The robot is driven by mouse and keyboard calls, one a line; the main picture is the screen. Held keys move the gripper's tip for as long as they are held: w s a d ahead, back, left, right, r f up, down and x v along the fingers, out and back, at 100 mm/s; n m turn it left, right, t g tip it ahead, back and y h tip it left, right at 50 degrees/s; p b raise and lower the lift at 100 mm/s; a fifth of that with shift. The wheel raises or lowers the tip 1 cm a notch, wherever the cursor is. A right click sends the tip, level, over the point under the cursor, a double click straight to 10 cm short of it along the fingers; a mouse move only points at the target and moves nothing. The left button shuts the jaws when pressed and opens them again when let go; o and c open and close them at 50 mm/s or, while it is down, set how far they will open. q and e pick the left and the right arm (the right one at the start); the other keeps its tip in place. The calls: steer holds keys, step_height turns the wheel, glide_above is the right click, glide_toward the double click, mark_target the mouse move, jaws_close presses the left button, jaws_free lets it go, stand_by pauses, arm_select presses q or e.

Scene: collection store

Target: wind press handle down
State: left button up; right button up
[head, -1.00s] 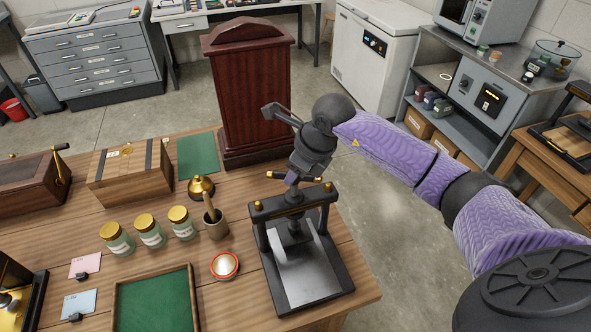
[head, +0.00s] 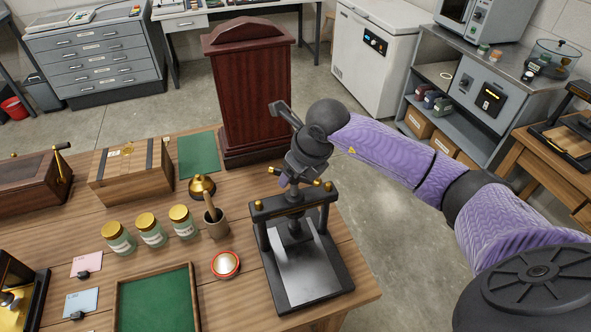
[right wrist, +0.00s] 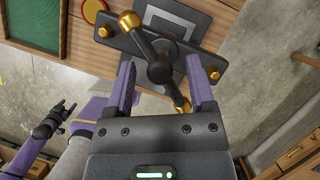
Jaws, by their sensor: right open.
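The black press (head: 303,265) stands on the right end of the wooden table. Its crossbar handle (right wrist: 134,22) has brass ends and sits on the screw above the press frame; it shows in the right wrist view running obliquely between my fingers. My right gripper (right wrist: 160,75) is open, pointing down over the press, with one purple finger on each side of the handle's dark hub. Whether a finger touches the bar is unclear. The press bed shows below the frame. A small dark shape at lower left of the right wrist view looks like my left gripper (right wrist: 58,122); its jaws are too small to judge.
A tall dark red wooden case (head: 250,90) stands behind. Open floor lies right of the table.

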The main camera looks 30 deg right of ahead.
steer(key=shift+r, duration=0.1)
steer(key=a+v, duration=0.1)
steer(key=v, duration=0.8)
steer(key=shift+s+d+r, duration=0.15)
steer(key=shift+d+r, duration=0.15)
steer(key=shift+d, duration=0.2)
